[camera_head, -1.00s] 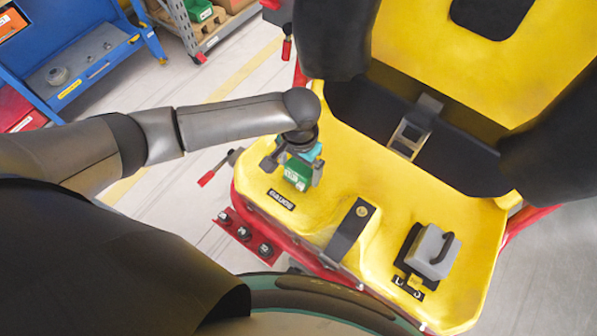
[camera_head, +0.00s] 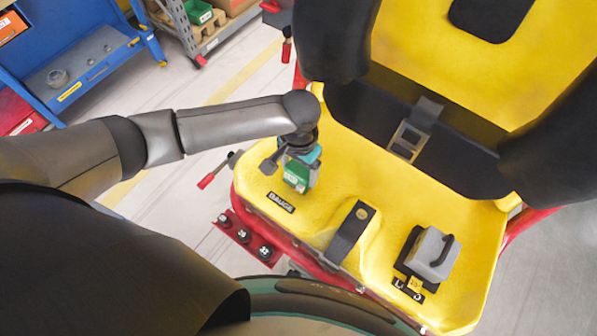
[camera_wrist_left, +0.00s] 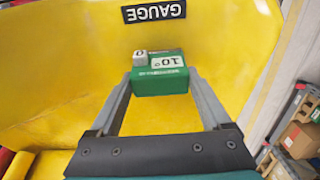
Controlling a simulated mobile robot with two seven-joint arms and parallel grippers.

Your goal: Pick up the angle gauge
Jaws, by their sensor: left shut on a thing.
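My right gripper is not in view.
A grey block with a black handle (camera_head: 433,253) sits at the seat's right. Black restraints (camera_head: 337,40) rise behind. A blue bench (camera_head: 85,65) stands far left.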

